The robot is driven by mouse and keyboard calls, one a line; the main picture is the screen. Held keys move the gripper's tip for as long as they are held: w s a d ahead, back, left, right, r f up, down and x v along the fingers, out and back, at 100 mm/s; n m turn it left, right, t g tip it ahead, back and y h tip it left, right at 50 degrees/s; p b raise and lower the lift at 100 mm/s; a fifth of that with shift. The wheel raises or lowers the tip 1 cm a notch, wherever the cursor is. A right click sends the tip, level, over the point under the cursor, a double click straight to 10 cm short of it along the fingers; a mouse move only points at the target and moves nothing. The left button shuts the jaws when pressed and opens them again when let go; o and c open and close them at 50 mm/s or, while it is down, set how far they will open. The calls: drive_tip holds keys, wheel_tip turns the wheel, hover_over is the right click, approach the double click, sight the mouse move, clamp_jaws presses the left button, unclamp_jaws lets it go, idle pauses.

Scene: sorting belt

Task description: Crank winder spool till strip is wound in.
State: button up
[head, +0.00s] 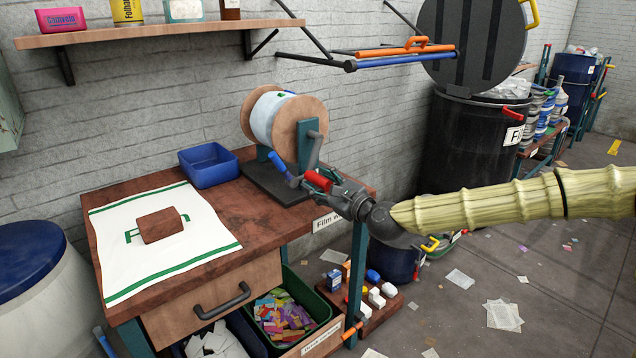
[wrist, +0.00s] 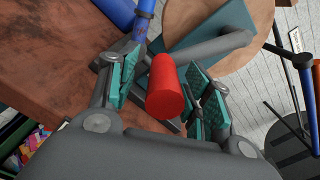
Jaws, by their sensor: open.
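The winder spool (head: 271,115) has wooden end discs and pale film wound on its core, with a small green mark. It stands on a dark base at the back right of the bench. A grey crank arm (head: 315,149) is on its near side; the crank's red handle (head: 318,181) points toward me. My gripper (head: 313,184) is at this handle. In the wrist view the red handle (wrist: 165,85) lies between the open teal-padded fingers, with gaps showing on both sides. A white green-striped sheet (head: 112,224) lies flat on the bench, a brown block on it.
A blue-gripped lever (head: 284,168) is close to my fingers; it also shows in the wrist view (wrist: 145,22). A blue bin (head: 208,168) stands behind the sheet. A wall rack (head: 385,62) with orange and blue bars is above. A black drum (head: 465,145) stands right of the bench.

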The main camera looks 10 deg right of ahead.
drive_tip(key=v, duration=1.1)
drive_tip(key=shift+s+d+r, duration=0.1)
drive_tip(key=shift+d, duration=0.05)
idle(0.7)
drive_tip(key=s+a+f+n+g, duration=0.35)
drive_tip(key=a+f, duration=0.35)
drive_tip(key=f, duration=0.5)
drive_tip(key=s+a+f+n+g+h, duration=0.15)
drive_tip(key=s+f+n+g, duration=0.25)
drive_tip(key=s+f, duration=0.8)
drive_tip(key=s+a+f+n+g+h, duration=0.1)
drive_tip(key=s+a+f+n+g, duration=0.3)
drive_tip(key=s+f, duration=0.75)
drive_tip(key=s+d+f+n+g+h, duration=0.2)
drive_tip(key=s+d+f+n+h, duration=0.1)
drive_tip(key=s+d+f+n, duration=0.45)
drive_tip(key=s+d+f+n+g+h, duration=0.2)
drive_tip(key=s+d+f+n+h, duration=0.3)
drive_tip(key=s+d, duration=0.45)
wheel_tip(320, 180, up, 13)
drive_tip(key=m+y+p, duration=0.1)
drive_tip(key=p, duration=1.2)
drive_tip(key=shift+s+d+p, duration=0.2)
drive_tip(key=shift+s+p, duration=0.2)
drive_tip(key=shift+s, duration=0.05)
drive_tip(key=shift+r, duration=0.1)
